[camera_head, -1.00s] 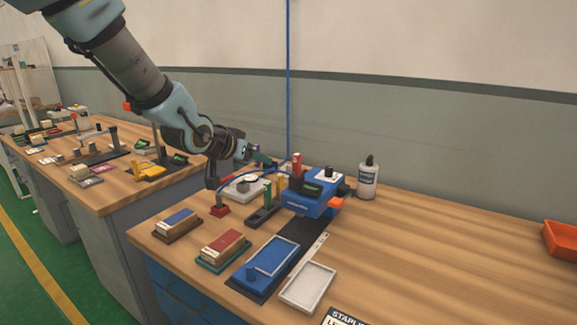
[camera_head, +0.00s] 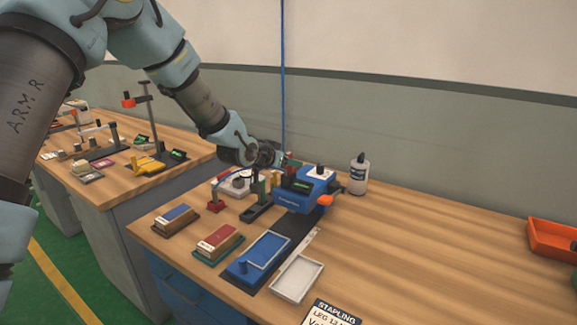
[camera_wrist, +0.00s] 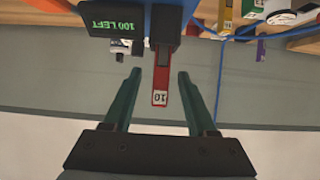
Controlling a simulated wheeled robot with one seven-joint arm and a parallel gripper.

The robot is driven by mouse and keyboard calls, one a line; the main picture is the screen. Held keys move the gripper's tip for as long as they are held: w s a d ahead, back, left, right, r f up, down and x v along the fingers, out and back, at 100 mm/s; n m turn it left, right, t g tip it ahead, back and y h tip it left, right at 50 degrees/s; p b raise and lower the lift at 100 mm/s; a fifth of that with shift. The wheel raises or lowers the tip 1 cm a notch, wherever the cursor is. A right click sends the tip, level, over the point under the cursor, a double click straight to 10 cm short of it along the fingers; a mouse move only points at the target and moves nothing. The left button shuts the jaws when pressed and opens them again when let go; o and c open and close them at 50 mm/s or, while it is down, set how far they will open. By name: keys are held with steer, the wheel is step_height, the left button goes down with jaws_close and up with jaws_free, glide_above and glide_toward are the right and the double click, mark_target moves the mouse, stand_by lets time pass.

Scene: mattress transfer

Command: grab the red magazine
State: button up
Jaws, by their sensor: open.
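The red magazine (camera_wrist: 161,80) is a narrow upright strip with a white label reading "10" in the wrist view. It stands beside a dark unit with a green "100 LEFT" display (camera_wrist: 118,24). My gripper (camera_wrist: 159,73) is open, with one green finger on each side of the magazine and a gap to each. In the head view, my gripper (camera_head: 287,160) is behind the blue stapling machine (camera_head: 303,193), and the magazine is too small and covered there to make out clearly.
The bench's right part is clear up to an orange bin (camera_head: 553,238).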

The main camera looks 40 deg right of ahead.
steer(key=shift+w+d+f, duration=0.1)
steer(key=shift+d+f, duration=0.05)
steer(key=shift+d, duration=0.1)
steer(key=shift+c, duration=0.3)
jaws_close()
